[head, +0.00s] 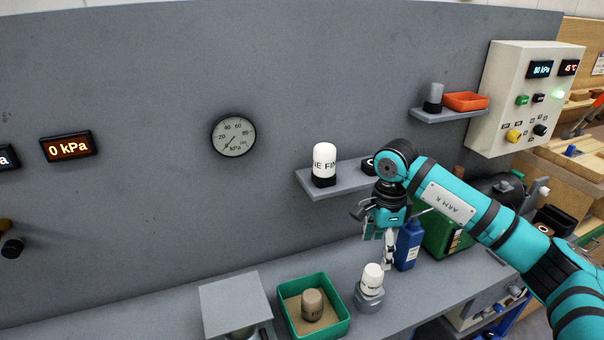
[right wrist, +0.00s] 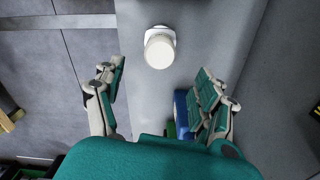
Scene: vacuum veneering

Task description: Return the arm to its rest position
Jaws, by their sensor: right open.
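My right arm (head: 447,200) comes in from the right in the head view and reaches over the bench. Its right gripper (head: 385,255) points down above the bench, beside the blue bottle. In the right wrist view the right gripper (right wrist: 160,105) has its fingers spread wide with nothing between them. A white-topped container (right wrist: 160,50) stands ahead of the fingers, apart from them. The same white-topped container (head: 372,277) stands upright on a grey base in the head view. My left gripper is not in view.
A blue bottle (head: 408,245) stands close to the right gripper. A green tray (head: 346,325) holds a brown container. A wall shelf (head: 345,183) bears a labelled white container. A control box (head: 508,125) and a smaller shelf (head: 435,117) are at the right. A gauge (head: 234,136) hangs on the wall.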

